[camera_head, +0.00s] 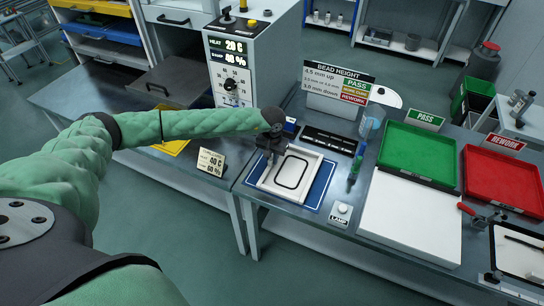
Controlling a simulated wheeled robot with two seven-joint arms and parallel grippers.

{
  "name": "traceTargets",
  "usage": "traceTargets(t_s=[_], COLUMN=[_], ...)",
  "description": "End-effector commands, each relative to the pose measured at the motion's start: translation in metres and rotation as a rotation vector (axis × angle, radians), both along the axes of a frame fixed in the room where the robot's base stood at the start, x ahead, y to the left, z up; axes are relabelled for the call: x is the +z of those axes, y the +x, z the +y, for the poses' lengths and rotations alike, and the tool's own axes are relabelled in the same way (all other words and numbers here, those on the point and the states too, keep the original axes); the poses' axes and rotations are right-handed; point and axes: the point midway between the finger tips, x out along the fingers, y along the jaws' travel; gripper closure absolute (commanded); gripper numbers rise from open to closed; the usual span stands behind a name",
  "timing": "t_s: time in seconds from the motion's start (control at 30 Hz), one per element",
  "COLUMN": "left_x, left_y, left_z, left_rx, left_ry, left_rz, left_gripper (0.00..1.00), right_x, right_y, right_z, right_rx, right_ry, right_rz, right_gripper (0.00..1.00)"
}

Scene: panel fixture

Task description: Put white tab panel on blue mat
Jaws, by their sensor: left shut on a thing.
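The white tab panel (310,160), with a black rounded outline on its face, is over the blue mat (322,190) on the grey workbench. The mat's blue shows along the panel's right and front edges. I cannot tell whether the panel lies flat on the mat or is just above it. My left gripper (269,156) is shut on the panel at its far left edge, and the gripper body hides that corner. My right gripper is not in view.
A black slotted block (329,140) and a bead height sign (337,86) stand behind the mat. A blue-green syringe (357,162) and a lamp button (341,212) are to its right. Further right are a white box (411,218), a green tray (418,152) and a red tray (503,181).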

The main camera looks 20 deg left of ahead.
Motion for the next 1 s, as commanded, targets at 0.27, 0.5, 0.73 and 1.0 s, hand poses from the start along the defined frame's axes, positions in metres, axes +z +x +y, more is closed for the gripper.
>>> traceTargets(t_s=[0.27, 0.5, 0.73, 1.0], left_x=[-0.0011, -0.0017, -0.0016, 0.0028], left_y=[0.0003, -0.0001, -0.0002, 0.0004], left_z=[-0.0002, 0.0000, 0.0000, 0.0000], left_rx=[0.000, 0.000, 0.000, 0.000], left_ry=[-0.001, 0.000, 0.000, 0.000], left_rz=[-0.001, 0.000, 0.000, -0.001], left_gripper=[1.00, 0.63, 0.63, 0.63], right_x=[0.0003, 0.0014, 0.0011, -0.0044], right_y=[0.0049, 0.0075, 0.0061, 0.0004], right_z=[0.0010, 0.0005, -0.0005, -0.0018], right_rx=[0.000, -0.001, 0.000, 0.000], right_ry=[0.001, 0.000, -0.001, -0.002], right_rz=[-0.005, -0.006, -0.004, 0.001], right_gripper=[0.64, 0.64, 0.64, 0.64])
